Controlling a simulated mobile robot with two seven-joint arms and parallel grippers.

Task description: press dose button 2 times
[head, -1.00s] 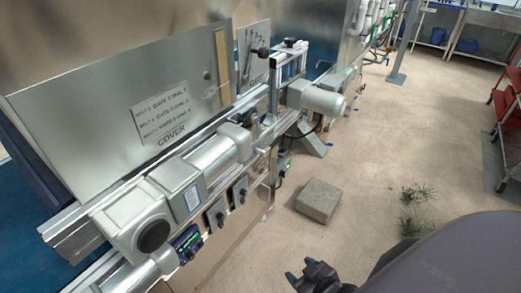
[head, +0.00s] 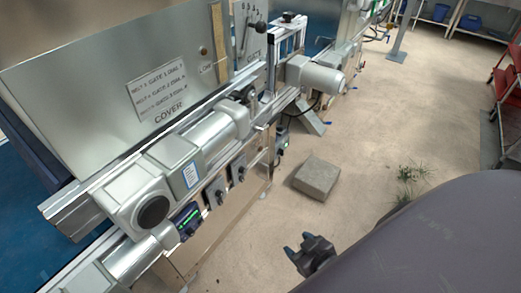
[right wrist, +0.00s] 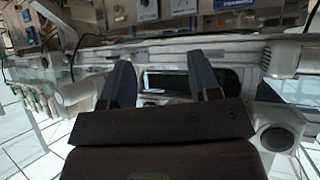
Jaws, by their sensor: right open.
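No label reading "dose" is legible, so I cannot tell which control is the dose button. Candidates on the machine's near side in the head view are a dark box with a green display (head: 187,219) and two small grey control boxes, one nearer (head: 215,192) and one farther (head: 238,169). A dark knob (head: 288,16) tops the upright metal frame. My right gripper (head: 299,246) is open and empty over the floor, right of these boxes and apart from them. Its two fingers (right wrist: 161,80) also show spread in the right wrist view. My left gripper is out of view.
A large metal cover panel (head: 100,85) stands along the machine's back. Grey motors (head: 138,201) jut from its side. A stone-like block (head: 316,177) and green weeds (head: 413,173) lie on the floor. A red cart (head: 505,95) stands at the far right.

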